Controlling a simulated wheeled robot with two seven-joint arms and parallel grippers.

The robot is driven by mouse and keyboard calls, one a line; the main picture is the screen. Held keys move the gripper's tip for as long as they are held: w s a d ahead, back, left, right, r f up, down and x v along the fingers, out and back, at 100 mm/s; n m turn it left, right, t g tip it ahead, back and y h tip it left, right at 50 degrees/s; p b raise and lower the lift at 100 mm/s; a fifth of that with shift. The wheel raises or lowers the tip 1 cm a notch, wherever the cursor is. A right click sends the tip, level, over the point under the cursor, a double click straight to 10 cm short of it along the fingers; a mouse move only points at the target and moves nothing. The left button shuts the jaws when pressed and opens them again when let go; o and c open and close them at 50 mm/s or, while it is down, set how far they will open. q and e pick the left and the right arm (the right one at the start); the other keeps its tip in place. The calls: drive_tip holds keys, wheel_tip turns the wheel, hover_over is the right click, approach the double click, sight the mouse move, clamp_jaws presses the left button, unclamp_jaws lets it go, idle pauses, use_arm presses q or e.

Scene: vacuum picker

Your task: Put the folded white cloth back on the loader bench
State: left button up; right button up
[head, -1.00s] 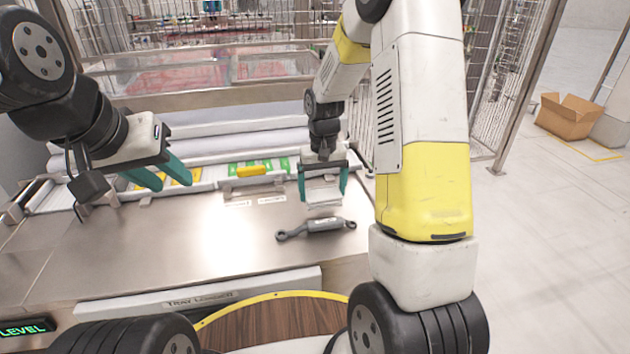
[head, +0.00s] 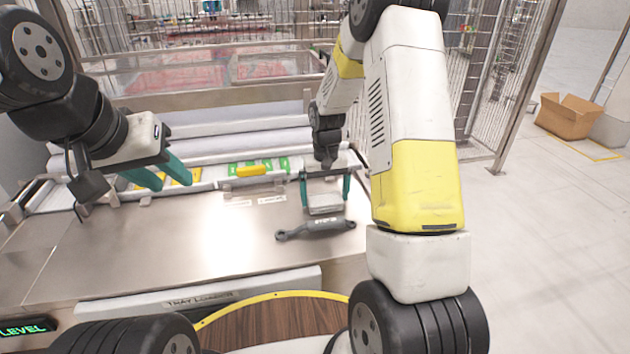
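The folded white cloth (head: 325,204) is at the right part of the steel loader bench (head: 170,240), just behind a grey tool. My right gripper (head: 326,200) points down with its teal fingers at the cloth's left and right edges, and it appears shut on the cloth. The cloth looks very low over the bench top; whether it touches is hard to tell. My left gripper (head: 165,178) is open and empty, above the left back of the bench.
The grey double-ended tool (head: 316,229) lies close in front of the cloth. Behind are a tray with green and yellow pieces (head: 255,170) and white rolls (head: 240,143). The bench's middle is clear. A cardboard box (head: 568,116) stands on the floor at right.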

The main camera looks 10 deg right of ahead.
sight(325, 198)
drive_tip(key=shift+r, duration=0.15)
wheel_tip(325, 198, up, 12)
drive_tip(key=s+r+t+y, duration=0.1)
drive_tip(key=s+r+t, duration=0.2)
drive_tip(key=s+r, duration=1)
drive_tip(key=s+a+r+t+y, duration=0.1)
drive_tip(key=s+a+r+t, duration=0.1)
drive_tip(key=s, duration=0.9)
drive_tip(key=shift+s+t, duration=0.3)
drive_tip(key=shift+t, duration=0.3)
drive_tip(key=shift+a, duration=0.1)
drive_tip(key=shift+c, duration=0.2)
